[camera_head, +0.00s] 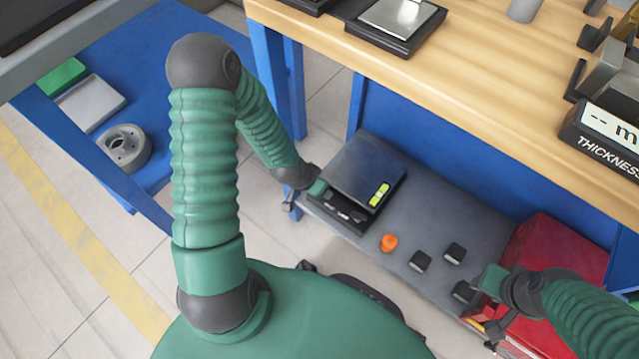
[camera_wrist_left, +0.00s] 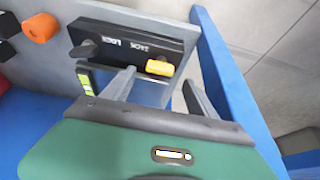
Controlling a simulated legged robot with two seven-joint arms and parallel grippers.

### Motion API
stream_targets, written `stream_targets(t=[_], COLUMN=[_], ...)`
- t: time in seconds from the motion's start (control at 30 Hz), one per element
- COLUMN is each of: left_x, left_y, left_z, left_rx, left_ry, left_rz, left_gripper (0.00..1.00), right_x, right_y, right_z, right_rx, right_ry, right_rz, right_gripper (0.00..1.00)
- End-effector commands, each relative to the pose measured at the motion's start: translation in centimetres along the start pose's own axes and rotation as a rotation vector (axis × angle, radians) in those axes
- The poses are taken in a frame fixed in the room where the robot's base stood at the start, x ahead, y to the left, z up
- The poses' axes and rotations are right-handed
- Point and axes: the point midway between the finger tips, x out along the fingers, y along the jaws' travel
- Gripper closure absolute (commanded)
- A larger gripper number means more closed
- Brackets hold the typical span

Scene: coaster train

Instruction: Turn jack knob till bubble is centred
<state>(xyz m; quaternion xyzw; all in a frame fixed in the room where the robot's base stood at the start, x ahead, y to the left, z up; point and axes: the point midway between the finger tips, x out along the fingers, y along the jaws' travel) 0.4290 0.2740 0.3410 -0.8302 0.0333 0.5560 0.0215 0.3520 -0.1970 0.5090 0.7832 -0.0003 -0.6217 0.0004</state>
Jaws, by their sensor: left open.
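The jack device, a black box with a dark top plate (camera_head: 365,165), stands on the low grey shelf. Its yellow-green bubble vial (camera_head: 379,194) also shows in the left wrist view (camera_wrist_left: 86,82); the bubble's position is too small to tell. The yellow jack knob (camera_wrist_left: 160,67) sits on the box's front by the upside-down JACK label; the dark lock lever (camera_wrist_left: 83,49) is to its left. My left gripper (camera_wrist_left: 160,80) is open, its fingers either side of the yellow knob; I cannot tell contact. My right gripper (camera_head: 484,283) is over the shelf's right part, its fingers unclear.
An orange knob-like piece (camera_head: 389,242) and black blocks (camera_head: 420,261) stand on the grey shelf (camera_head: 440,215). A red box (camera_head: 545,250) is at its right end. The wooden bench top (camera_head: 450,75) overhangs above. A blue leg (camera_wrist_left: 235,90) is close right of my left gripper.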

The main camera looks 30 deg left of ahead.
Motion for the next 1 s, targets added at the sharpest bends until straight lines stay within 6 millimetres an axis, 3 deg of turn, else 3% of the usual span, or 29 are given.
stream_targets(t=[0.03, 0.2, 0.4, 1.0], left_x=[-2.7, -7.6, -11.3, -11.9], left_y=[-0.1, -0.1, -0.1, 0.0], left_z=[-0.5, -0.4, -0.2, 0.0], left_rx=[-0.001, -0.001, -0.002, -0.002], left_ry=[0.000, 0.000, 0.000, -0.001], left_rz=[-0.002, -0.002, -0.001, 0.000], left_gripper=[0.33, 0.33, 0.33, 0.33], right_x=[-2.0, -4.8, -6.7, -6.8], right_y=[0.0, 0.0, 0.0, 0.0], right_z=[-0.5, -1.1, -1.6, -1.6], right_rx=[0.000, 0.000, 0.000, 0.000], right_ry=[0.000, 0.001, 0.000, 0.000], right_rz=[0.000, 0.000, 0.000, 0.000], right_gripper=[0.65, 0.65, 0.65, 0.65])
